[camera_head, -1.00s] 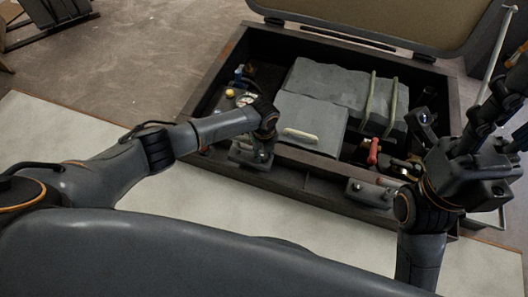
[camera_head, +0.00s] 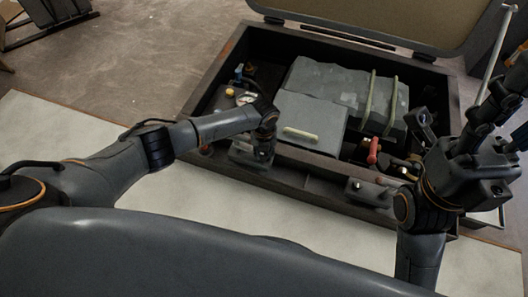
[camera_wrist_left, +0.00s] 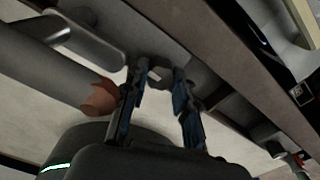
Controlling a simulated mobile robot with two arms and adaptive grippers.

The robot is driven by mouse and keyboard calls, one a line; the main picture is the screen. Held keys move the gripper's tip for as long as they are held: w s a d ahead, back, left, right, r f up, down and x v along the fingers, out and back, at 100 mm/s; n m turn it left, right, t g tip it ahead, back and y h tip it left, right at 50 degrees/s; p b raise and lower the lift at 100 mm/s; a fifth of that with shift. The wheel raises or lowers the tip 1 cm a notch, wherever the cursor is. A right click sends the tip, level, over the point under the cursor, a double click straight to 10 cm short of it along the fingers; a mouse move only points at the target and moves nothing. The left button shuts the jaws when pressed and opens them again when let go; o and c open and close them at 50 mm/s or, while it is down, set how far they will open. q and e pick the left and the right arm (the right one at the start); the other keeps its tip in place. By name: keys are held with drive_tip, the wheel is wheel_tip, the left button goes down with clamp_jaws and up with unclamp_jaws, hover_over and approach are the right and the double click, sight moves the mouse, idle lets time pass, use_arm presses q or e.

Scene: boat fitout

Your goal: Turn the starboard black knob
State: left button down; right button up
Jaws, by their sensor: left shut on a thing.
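My left gripper (camera_head: 248,152) is at the near wall of the open locker box, left of its middle, pointing down. In the left wrist view its two fingers (camera_wrist_left: 158,82) stand either side of a small dark knob (camera_wrist_left: 157,74) on a grey housing and are shut on it. In the head view my wrist hides this knob. I cannot tell from these frames whether it is the starboard one. My right gripper (camera_head: 498,110) is raised at the right edge, its fingers apart and empty, partly cut off by the frame.
The locker box (camera_head: 222,62) holds a grey case (camera_head: 312,118) with a pale handle, a red-handled lever (camera_head: 373,151) and a gauge (camera_head: 246,99). A grey fitting (camera_head: 370,190) is on the near wall. The lid (camera_head: 380,22) stands open behind.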

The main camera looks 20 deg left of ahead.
use_arm(q)
drive_tip(key=c, duration=1.1)
unclamp_jaws()
drive_tip(key=shift+o, duration=0.2)
